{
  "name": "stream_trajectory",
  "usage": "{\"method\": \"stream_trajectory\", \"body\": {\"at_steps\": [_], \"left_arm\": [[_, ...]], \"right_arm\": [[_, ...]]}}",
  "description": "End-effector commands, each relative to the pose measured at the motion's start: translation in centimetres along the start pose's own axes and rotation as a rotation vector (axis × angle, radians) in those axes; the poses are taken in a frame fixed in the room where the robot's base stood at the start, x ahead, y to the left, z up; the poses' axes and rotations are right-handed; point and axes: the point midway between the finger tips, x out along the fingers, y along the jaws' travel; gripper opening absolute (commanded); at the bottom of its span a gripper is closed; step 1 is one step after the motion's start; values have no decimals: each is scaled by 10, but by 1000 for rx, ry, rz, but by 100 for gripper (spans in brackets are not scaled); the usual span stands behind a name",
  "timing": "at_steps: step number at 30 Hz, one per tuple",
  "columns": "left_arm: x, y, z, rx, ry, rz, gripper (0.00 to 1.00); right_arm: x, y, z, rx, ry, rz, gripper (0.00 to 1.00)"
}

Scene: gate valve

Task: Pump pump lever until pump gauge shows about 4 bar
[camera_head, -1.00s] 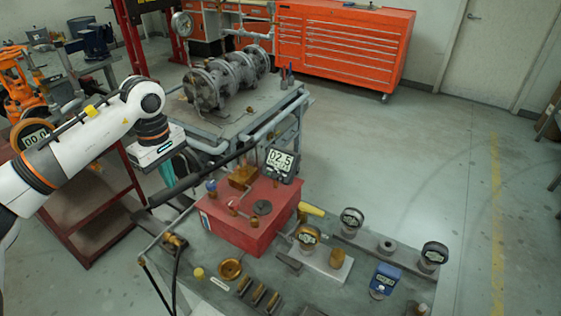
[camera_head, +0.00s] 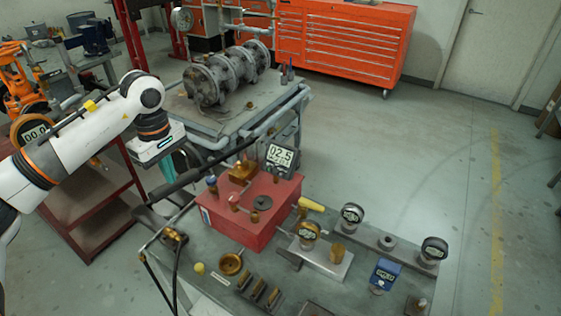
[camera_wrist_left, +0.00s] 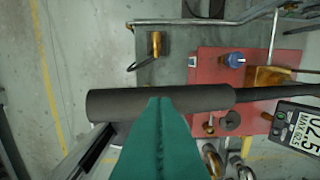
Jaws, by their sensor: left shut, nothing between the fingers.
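The pump lever (camera_head: 178,184) is a long black bar with a thick dark grip, slanting from lower left to upper right. It also crosses the left wrist view (camera_wrist_left: 205,97). My left gripper (camera_head: 186,170) has teal fingers, shut and empty, at the grip. In the left wrist view the fingertips (camera_wrist_left: 160,102) overlap the grip's lower edge; I cannot tell whether they touch it. The pump gauge (camera_head: 281,156) reads 02.5; its display also shows at the right of the left wrist view (camera_wrist_left: 300,130). The red pump box (camera_head: 245,228) stands below the lever. My right gripper is out of view.
Several round gauges stand on the bench to the right, including one near its corner (camera_head: 434,250). A brass dish (camera_head: 231,263) lies in front of the pump. A cart with a flanged valve (camera_head: 225,77) stands behind. Open floor lies to the right.

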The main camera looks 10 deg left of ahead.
Motion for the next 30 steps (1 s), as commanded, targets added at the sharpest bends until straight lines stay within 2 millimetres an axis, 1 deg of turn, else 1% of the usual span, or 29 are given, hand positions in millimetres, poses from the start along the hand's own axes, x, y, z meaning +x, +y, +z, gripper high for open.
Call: {"method": "stream_trajectory", "body": {"at_steps": [20, 23, 30], "left_arm": [[1, 0, 0, 0, 0, 0, 0], [5, 0, 0, 0, 0, 0, 0], [22, 0, 0, 0, 0, 1, 0]], "right_arm": [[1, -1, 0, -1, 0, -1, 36], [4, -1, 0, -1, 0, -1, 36], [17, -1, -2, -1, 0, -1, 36]]}}
